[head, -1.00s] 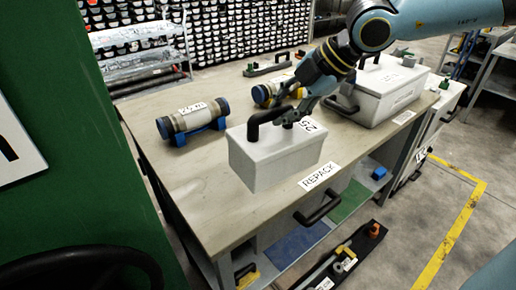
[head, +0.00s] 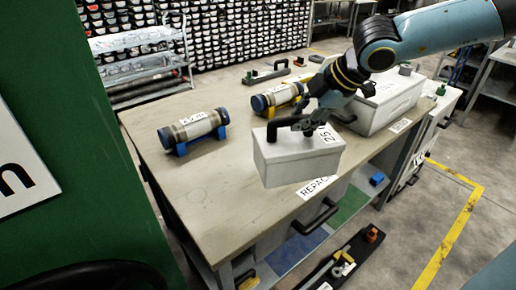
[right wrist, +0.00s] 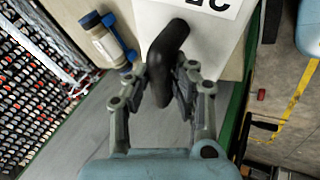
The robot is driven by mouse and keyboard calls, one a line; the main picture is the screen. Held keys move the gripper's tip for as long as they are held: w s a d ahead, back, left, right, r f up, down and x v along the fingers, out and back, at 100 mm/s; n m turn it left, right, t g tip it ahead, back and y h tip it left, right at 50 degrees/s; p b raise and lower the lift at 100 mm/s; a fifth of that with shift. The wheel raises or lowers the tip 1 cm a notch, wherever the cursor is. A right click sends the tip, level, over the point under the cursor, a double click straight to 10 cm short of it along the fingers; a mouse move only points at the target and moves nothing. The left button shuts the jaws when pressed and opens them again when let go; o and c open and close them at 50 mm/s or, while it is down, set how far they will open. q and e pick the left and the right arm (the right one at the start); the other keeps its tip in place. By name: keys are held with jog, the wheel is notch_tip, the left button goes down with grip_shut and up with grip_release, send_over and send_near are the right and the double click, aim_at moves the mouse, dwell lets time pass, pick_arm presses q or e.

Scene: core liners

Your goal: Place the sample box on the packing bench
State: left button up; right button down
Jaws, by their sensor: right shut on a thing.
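The sample box (head: 298,160) is white with a black handle and a label reading 25. My right gripper (head: 303,122) is shut on the box's black handle. The box hangs over the front part of the packing bench (head: 225,205), partly hiding the REPACK label (head: 312,187); I cannot tell whether its underside touches the top. In the right wrist view the fingers (right wrist: 172,88) close around the black handle (right wrist: 170,50), with the white box (right wrist: 205,38) beyond. My left gripper does not show.
A core liner with blue ends (head: 195,130) lies on blue cradles at the bench's left. Another core liner (head: 278,98) sits on a yellow cradle behind. A larger white box (head: 392,100) stands at the bench's right end. The bench's left front is clear.

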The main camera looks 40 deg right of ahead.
aim_at(283, 133)
jog(key=w+f+b, duration=0.1)
jog(key=w+b, duration=0.1)
jog(key=b, duration=0.2)
jog(key=w+a+f+b, duration=0.1)
jog(key=w+f+b, duration=0.1)
jog(key=b, duration=0.2)
jog(key=shift+a+f, duration=0.1)
jog(key=shift+a, duration=0.1)
jog(key=shift+w+a+f+b, duration=0.25)
jog(key=shift+w+b, duration=0.25)
jog(key=shift+w, duration=0.1)
jog(key=shift+w+a+f+b, duration=0.2)
jog(key=shift+w+b, duration=0.25)
jog(key=shift+w, duration=0.1)
jog(key=a+x, duration=0.1)
jog(key=x, duration=0.6)
jog(key=shift+f, duration=0.3)
jog(key=c, duration=1.1)
grip_release()
jog(key=shift+c, duration=0.2)
